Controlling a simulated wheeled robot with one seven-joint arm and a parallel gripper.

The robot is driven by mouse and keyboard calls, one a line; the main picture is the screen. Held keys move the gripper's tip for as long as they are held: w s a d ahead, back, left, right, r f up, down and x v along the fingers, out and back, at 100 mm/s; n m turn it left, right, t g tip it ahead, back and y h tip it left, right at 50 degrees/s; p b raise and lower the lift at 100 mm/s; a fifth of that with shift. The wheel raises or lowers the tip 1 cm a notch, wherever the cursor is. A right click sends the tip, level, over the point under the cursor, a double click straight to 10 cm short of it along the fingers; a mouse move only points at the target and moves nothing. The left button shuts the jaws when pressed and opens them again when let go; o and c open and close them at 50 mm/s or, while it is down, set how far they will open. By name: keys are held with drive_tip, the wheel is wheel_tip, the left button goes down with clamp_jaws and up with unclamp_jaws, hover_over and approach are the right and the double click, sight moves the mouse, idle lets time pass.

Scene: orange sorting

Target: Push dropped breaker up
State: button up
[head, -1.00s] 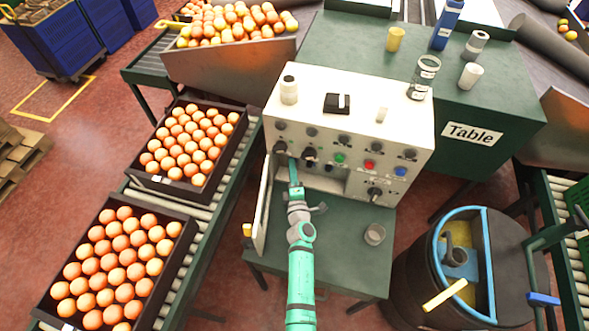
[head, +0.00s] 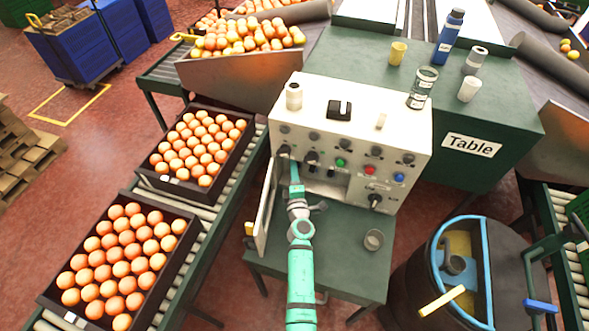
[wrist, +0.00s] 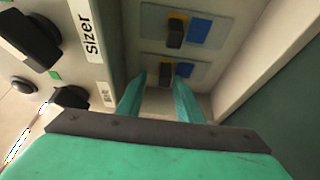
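Two breakers sit side by side in a recess of the white control box (head: 335,107), seen in the wrist view. The nearer breaker (wrist: 166,73) has a dark toggle and a blue patch on a grey plate. The farther breaker (wrist: 175,34) looks much the same. I cannot tell which one is dropped. My gripper (wrist: 158,88) is open, its two teal fingers apart with nothing held between them. The nearer toggle shows just beyond the fingertips, in line with the gap; contact is not clear. In the head view my gripper (head: 294,172) reaches into the recess under the knobs.
The open box door (head: 265,212) stands just left of my arm. Black knobs and a "Sizer" label (wrist: 89,35) lie left of the fingers in the wrist view. A small cup (head: 373,239) stands on the green table at right. Orange crates (head: 125,262) line the left conveyor.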

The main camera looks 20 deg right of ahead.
drive_tip(key=shift+d, duration=0.15)
drive_tip(key=s+a, duration=0.2)
drive_tip(key=s, duration=0.8)
drive_tip(key=shift+s, duration=0.3)
drive_tip(key=shift+a, duration=0.1)
